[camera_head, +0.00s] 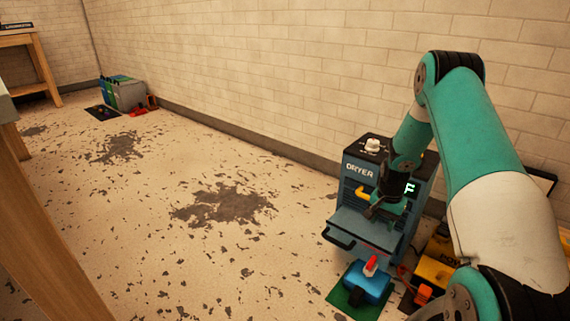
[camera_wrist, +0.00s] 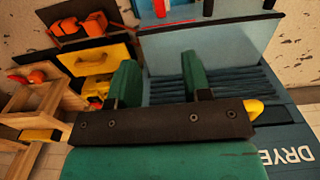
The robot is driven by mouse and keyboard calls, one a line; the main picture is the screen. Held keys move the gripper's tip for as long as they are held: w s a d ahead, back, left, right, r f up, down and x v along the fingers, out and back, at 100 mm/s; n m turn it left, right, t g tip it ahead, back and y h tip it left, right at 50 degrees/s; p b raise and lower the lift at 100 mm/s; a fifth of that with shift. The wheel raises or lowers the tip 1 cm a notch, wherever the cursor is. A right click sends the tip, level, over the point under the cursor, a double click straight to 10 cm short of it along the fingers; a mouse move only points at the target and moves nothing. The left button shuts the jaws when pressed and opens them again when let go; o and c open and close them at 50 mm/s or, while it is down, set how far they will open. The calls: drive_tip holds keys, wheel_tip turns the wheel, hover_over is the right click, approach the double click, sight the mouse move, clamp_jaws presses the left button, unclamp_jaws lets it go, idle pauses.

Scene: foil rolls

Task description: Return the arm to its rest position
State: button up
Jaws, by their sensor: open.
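My gripper (camera_head: 376,212) is at the end of my arm, in front of the blue dryer (camera_head: 358,172) and above its lowered front flap (camera_head: 362,229). In the wrist view my gripper (camera_wrist: 160,72) shows two green fingers set apart, with nothing between them. Beyond the fingers are the flap (camera_wrist: 215,48) and the dark ribbed opening of the dryer (camera_wrist: 285,130). My arm is bent, reaching forward and down on the right of the head view. I cannot tell whether the fingers touch the dryer, and part of its front is hidden behind my arm.
A blue device with a red switch (camera_head: 370,266) stands on a green mat before the dryer. A yellow box (camera_head: 436,270) and orange parts stand right of it, close to my arm. The wall is behind. The floor to the left is open up to a wooden table (camera_head: 45,255).

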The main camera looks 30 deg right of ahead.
drive_tip(key=w+a+r+n+t+y+p, duration=0.15)
drive_tip(key=a+r+n+p, duration=0.5)
drive_tip(key=a+r, duration=1.7)
drive_tip(key=s+a+r+n+g+y, duration=0.1)
drive_tip(key=s+a+r+n, duration=0.7)
drive_tip(key=s, duration=0.3)
drive_tip(key=s+a+r+n+g+y, duration=0.1)
drive_tip(key=s+a+r+n+y, duration=0.1)
drive_tip(key=s+a+r+n, duration=0.7)
wheel_tip(320, 180, up, 36)
drive_tip(key=s+a+m+p, duration=0.2)
drive_tip(key=m+p, duration=0.1)
drive_tip(key=p, duration=3.5)
drive_tip(key=shift+p, duration=0.35)
